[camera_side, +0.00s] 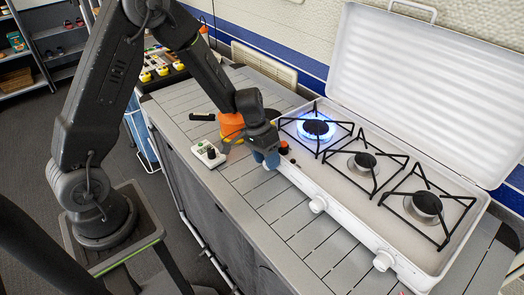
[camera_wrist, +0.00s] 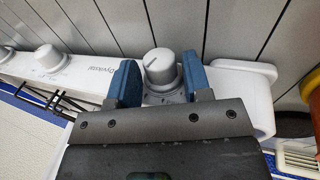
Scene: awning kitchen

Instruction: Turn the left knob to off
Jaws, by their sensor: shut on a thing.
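The white stove (camera_side: 345,212) stands on the counter with three burners in a row. The left burner (camera_side: 317,128) is lit with a blue flame; the other two show no flame. My gripper (camera_side: 266,158) is at the stove's front left corner and hides the left knob in the side view. In the wrist view, the left knob (camera_wrist: 159,68) is a pale round knob with a dark pointer line, between the blue fingers of my gripper (camera_wrist: 160,80). The gripper is shut on the knob.
The middle knob (camera_side: 318,204) and right knob (camera_side: 383,260) are along the stove front. The raised lid (camera_side: 425,85) stands behind the burners. An orange object (camera_side: 231,124) and a small white box (camera_side: 208,154) are close to my wrist. The counter front (camera_side: 270,207) is clear.

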